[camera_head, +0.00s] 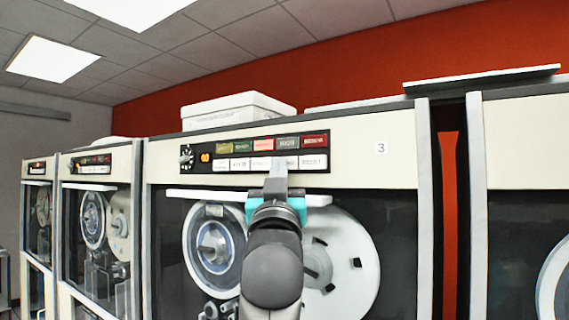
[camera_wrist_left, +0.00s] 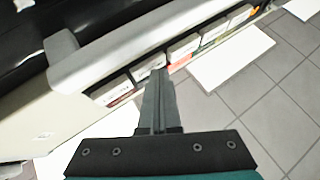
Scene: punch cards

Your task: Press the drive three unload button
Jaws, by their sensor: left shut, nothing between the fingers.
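Drive 3 is the large cream cabinet whose number plate "3" (camera_head: 381,148) is on its front. Its black button panel (camera_head: 256,154) has a knob at the left, a coloured upper row and a white lower row. The button labels are too small to read, so I cannot tell which one is unload. My left gripper (camera_head: 279,166) is shut and empty, its tips in front of the lower white row, hiding part of it. In the left wrist view, the shut fingers (camera_wrist_left: 158,76) point at the white button row (camera_wrist_left: 148,68). I cannot tell whether they touch a button.
Behind the glass are two tape reels (camera_head: 350,262). A white ledge (camera_head: 208,195) runs below the panel. Similar drives stand to the left (camera_head: 96,165) and right (camera_head: 524,130). A white box (camera_head: 238,108) sits on top of the cabinet.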

